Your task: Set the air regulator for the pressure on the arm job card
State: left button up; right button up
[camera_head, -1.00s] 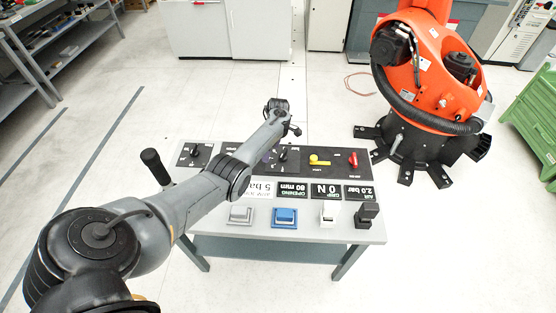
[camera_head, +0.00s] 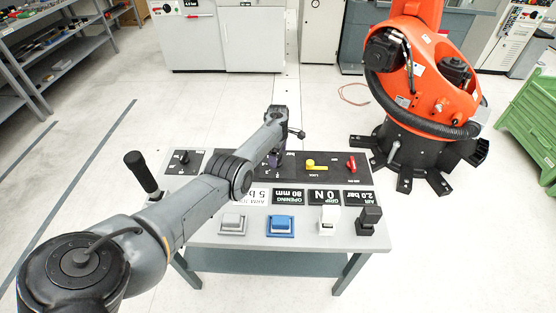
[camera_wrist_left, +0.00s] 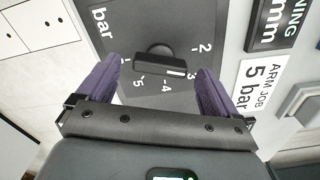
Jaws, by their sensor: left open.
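The air regulator is a dial on a dark panel with a black bar knob (camera_wrist_left: 152,62), in the left wrist view. Numbers from 2 to 5 and the word bar are printed around it. The white mark on the knob's right end faces about the 3. My left gripper (camera_wrist_left: 158,69) is open, with one purple finger on each side of the knob; I cannot tell if they touch it. The arm job card (camera_wrist_left: 262,84) reads 5 bar; it also shows in the head view (camera_head: 258,196), partly behind my arm. The air display (camera_head: 356,198) reads 2.0 bar. My right gripper is not in view.
The panel also holds a yellow lever (camera_head: 315,165), a red lever (camera_head: 351,163) and another dial (camera_head: 184,158) at left. Grey, blue (camera_head: 281,226), white and black devices stand along the table front. An orange robot (camera_head: 420,80) stands behind right.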

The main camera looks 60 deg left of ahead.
pick_arm(q)
jog(key=shift+f, duration=0.75)
jog(key=c, duration=1)
jog(key=shift+c, duration=0.2)
